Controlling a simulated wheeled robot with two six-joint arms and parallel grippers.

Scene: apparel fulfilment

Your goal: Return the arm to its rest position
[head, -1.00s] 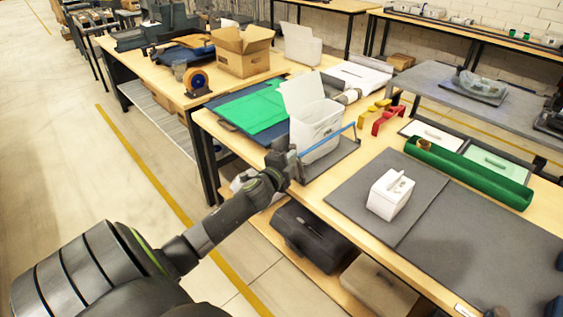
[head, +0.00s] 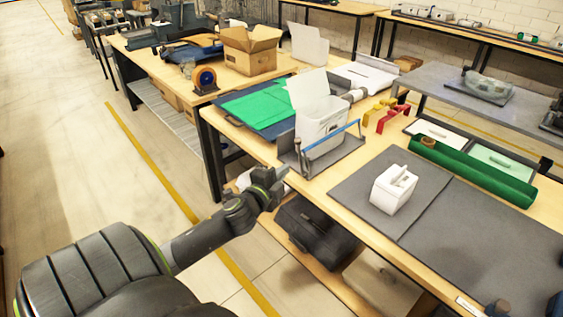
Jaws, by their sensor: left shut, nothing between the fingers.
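My left arm comes in from the lower left of the head view. Its gripper (head: 279,178) is shut and empty, just off the near edge of the workbench (head: 319,188). It is in front of and below a grey stand with a blue bar (head: 335,137), and apart from it. My right gripper is not in the picture.
A white box (head: 393,189) stands on a grey mat (head: 440,205). Behind are a green roll (head: 480,174), red and yellow tools and a green sheet (head: 262,108). A cardboard box (head: 248,52) stands on the rear bench. The left aisle floor is clear.

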